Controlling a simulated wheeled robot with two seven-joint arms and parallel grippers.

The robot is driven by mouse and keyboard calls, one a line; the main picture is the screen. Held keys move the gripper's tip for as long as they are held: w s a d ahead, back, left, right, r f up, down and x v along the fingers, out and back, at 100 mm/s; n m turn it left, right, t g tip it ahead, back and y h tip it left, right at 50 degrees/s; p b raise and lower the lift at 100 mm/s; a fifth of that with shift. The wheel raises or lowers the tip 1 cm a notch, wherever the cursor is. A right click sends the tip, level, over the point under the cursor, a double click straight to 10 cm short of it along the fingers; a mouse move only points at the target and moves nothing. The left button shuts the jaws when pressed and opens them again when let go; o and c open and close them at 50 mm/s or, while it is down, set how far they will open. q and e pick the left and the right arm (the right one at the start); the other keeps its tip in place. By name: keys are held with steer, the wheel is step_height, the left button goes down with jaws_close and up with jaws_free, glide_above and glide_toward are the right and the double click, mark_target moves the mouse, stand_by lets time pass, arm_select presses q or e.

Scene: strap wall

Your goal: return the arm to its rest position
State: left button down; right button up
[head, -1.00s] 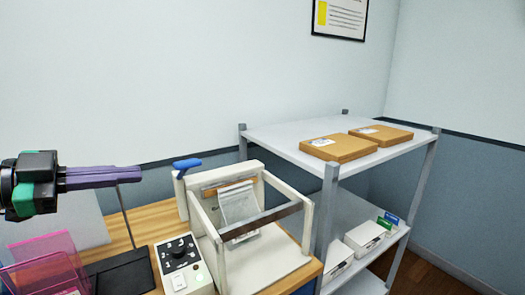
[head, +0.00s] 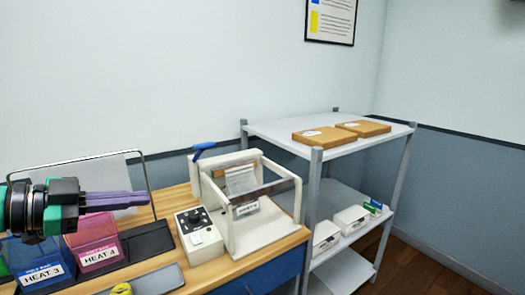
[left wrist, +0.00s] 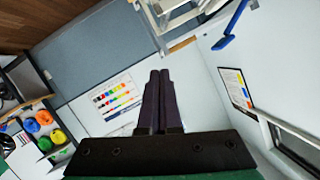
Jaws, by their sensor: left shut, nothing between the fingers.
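My left gripper (head: 145,198) comes in from the left in the head view, its purple fingers pointing right, held above the wooden bench in front of the pink bin. Its fingers are closed together and empty. In the left wrist view the closed fingers (left wrist: 158,85) show as dark shapes in the middle, with nothing between them. My right gripper is not in the head view.
A white machine (head: 255,218) with a blue handle and a control box (head: 199,232) stand on the bench (head: 180,203). Bins marked HEAT 3 (head: 38,258) and HEAT 4 (head: 97,243) are near my left arm. A grey shelf (head: 312,195) holding boxes stands right.

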arm_select(q)
step_height(320, 180, down, 26)
steer(key=n+g+y, duration=0.2)
steer(key=n+y, duration=0.3)
steer(key=n, duration=0.1)
steer(key=s+f+n+g+y, duration=0.4)
steer(key=s+f+n+y, duration=0.15)
steer(key=s+f, duration=0.85)
step_height(320, 180, down, 24)
steer(key=s+g+b, duration=0.1)
steer(key=s+b, duration=0.2)
steer(key=s+a+f+g+b, duration=0.1)
steer(key=s+a+f+b, duration=0.1)
steer(key=s+f, duration=1.5)
steer(key=shift+a+f+g, duration=0.3)
steer(key=shift+f+g, duration=0.1)
steer(key=shift+f, duration=0.45)
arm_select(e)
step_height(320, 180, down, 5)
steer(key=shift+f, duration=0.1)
arm_select(q)
steer(key=shift+s, duration=0.1)
